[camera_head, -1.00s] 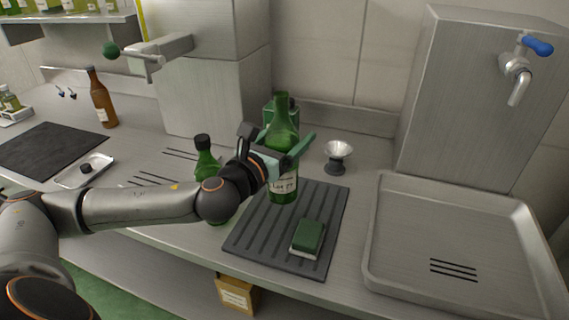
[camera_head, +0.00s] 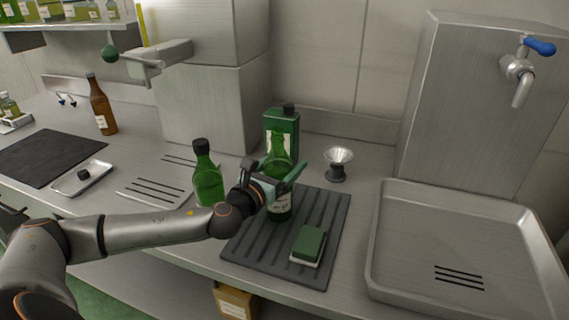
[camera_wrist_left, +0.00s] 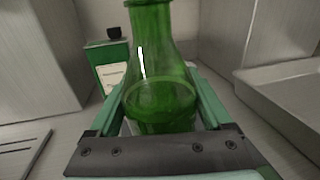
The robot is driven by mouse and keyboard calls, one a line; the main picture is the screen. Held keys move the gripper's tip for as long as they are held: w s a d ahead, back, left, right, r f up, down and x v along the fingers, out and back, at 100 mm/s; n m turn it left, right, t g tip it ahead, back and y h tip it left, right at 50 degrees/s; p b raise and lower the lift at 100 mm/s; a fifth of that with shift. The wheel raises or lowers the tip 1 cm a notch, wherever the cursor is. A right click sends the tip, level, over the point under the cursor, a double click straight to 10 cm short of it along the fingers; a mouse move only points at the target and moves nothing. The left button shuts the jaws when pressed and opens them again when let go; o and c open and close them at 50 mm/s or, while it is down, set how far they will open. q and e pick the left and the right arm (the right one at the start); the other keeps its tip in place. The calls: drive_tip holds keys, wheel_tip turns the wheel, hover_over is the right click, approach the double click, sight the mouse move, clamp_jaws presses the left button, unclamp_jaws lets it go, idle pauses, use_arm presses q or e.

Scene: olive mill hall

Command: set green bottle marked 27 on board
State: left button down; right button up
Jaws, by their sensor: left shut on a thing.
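My left gripper (camera_head: 285,182) is shut around the green bottle (camera_head: 279,208), which is upright and open-necked with a pale label too small to read clearly now. In the left wrist view the green bottle (camera_wrist_left: 160,90) stands between the two green fingers of the gripper (camera_wrist_left: 160,112). The dark ribbed board (camera_head: 318,215) lies on the counter under it. The bottle's base shows over the back left part of the board; I cannot tell whether it touches. My right gripper is not in view.
A green and white sponge (camera_head: 308,243) lies on the board's front right. A second green bottle (camera_head: 208,182) with a black cap stands left of the board. A green tin (camera_head: 283,122) and a small metal funnel (camera_head: 338,160) stand behind. A steel tray (camera_head: 460,240) is at right.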

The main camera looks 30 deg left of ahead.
use_arm(q)
drive_tip(key=shift+f, duration=0.15)
unclamp_jaws()
drive_tip(key=shift+s+r, duration=0.1)
drive_tip(key=shift+r, duration=0.1)
drive_tip(key=s+b, duration=0.1)
drive_tip(key=s, duration=1)
drive_tip(key=shift+s+d+b, duration=0.25)
drive_tip(key=shift+s+b, duration=0.1)
drive_tip(key=shift+s, duration=0.05)
